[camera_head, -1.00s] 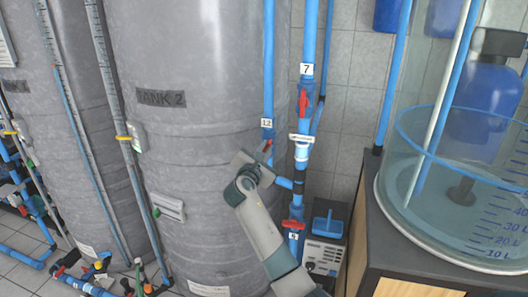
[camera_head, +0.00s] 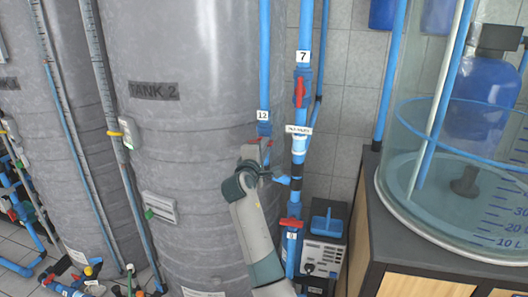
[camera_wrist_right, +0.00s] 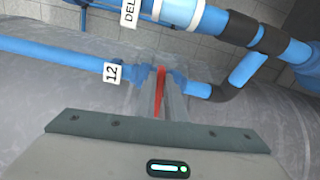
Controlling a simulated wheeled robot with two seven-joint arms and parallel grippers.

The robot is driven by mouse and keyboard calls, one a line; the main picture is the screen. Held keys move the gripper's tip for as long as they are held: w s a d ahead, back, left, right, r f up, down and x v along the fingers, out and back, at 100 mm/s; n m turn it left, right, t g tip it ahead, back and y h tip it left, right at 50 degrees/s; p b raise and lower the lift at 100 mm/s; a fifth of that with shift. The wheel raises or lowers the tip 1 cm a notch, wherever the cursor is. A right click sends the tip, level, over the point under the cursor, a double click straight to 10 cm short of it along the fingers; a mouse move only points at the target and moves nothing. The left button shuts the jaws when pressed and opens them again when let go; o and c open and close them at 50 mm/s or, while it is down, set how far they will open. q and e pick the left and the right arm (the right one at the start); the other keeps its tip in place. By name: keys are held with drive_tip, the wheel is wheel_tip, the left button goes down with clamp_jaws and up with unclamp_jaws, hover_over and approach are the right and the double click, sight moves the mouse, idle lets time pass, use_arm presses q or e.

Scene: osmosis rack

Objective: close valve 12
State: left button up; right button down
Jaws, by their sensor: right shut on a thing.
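Valve 12 sits on the blue vertical pipe in front of the grey tank, just below its white label "12" (camera_head: 262,115); the label also shows in the wrist view (camera_wrist_right: 113,73). My right gripper (camera_head: 265,150) is at this valve. In the wrist view, its two fingers (camera_wrist_right: 160,92) are shut on the thin red handle (camera_wrist_right: 160,88) of valve 12, one finger on each side. In the head view the gripper and wrist hide most of the valve. My left gripper is not in view.
Close to the right runs another blue pipe with red valve 7 (camera_head: 300,91), a white tag (camera_head: 298,130) and a lower red valve (camera_head: 290,223). A grey pump box (camera_head: 323,252) stands below. A clear tank (camera_head: 455,190) on a bench stands at right.

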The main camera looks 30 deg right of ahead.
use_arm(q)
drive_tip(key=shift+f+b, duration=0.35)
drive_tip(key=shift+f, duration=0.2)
use_arm(e)
drive_tip(key=shift+f+m, duration=0.2)
drive_tip(key=shift+m, duration=0.4)
drive_tip(key=c, duration=1.8)
unclamp_jaws()
use_arm(q)
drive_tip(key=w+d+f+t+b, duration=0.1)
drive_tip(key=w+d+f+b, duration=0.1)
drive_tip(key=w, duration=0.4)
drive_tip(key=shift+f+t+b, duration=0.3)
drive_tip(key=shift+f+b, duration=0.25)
drive_tip(key=shift+b, duration=0.75)
use_arm(e)
drive_tip(key=shift+v, duration=8.75)
